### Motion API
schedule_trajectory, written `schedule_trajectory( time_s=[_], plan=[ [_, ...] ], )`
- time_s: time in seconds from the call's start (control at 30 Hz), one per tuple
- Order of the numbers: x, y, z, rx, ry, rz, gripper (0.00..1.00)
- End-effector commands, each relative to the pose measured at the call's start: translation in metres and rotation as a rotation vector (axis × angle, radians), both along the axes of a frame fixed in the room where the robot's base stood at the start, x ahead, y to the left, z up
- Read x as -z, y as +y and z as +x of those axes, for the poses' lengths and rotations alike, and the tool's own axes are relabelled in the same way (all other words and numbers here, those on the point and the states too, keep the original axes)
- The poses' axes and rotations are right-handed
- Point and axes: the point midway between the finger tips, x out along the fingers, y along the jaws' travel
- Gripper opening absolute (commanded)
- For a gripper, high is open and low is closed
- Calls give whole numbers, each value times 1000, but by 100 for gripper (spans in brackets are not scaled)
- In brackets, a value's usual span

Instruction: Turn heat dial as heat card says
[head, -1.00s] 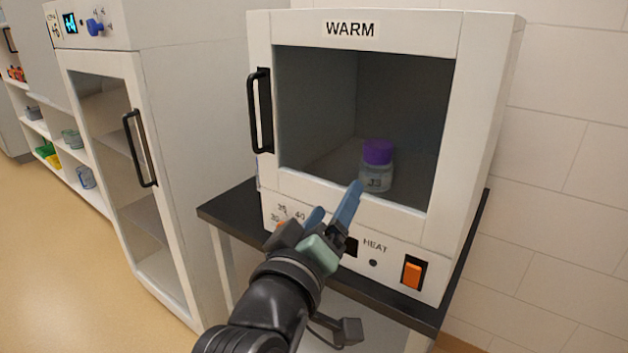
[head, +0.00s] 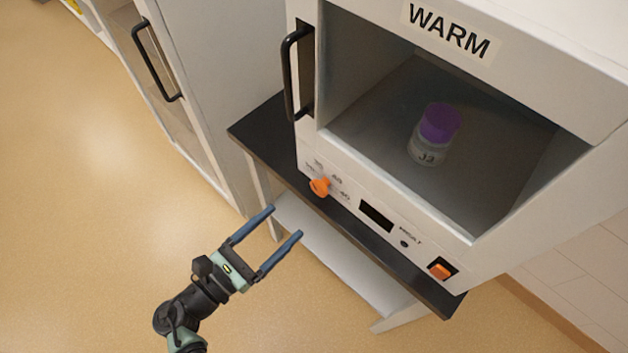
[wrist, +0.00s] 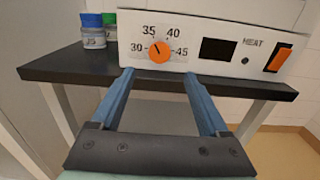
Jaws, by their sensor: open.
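The orange heat dial (head: 320,187) is on the front panel of the white WARM cabinet (head: 480,205), at the panel's left end. In the wrist view the dial (wrist: 160,52) sits among the marks 30, 35, 40 and 45; its small pointer line seems to lean up and left, near 35. My gripper (head: 286,222) is open and empty, in front of and below the dial, apart from it. In the wrist view its blue fingers (wrist: 160,88) spread on either side below the dial. I see no heat card in these frames.
A purple-capped jar (head: 436,135) stands inside the cabinet. The display (head: 377,215) is dark, and an orange switch (head: 441,270) is at right. The cabinet stands on a black-topped table (head: 262,140). Jars with green and blue caps (wrist: 94,32) stand left of it. Floor at left is clear.

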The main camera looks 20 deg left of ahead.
Motion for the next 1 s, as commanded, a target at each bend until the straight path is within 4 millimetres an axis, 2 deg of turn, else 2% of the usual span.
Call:
schedule_trajectory(
  time_s=[0.3, 0.5, 0.67, 0.9, 0.93, 1.0],
  plan=[
    [-1, -23, 64, 3, -1, 4, 79],
    [0, -32, 88, 2, -1, 5, 79],
    [-1, -34, 96, 1, -1, 5, 79],
    [-1, -35, 97, 0, 0, 6, 79],
    [-1, -34, 97, 0, 0, 6, 77],
    [-1, -35, 97, 0, 0, 6, 64]
  ],
)
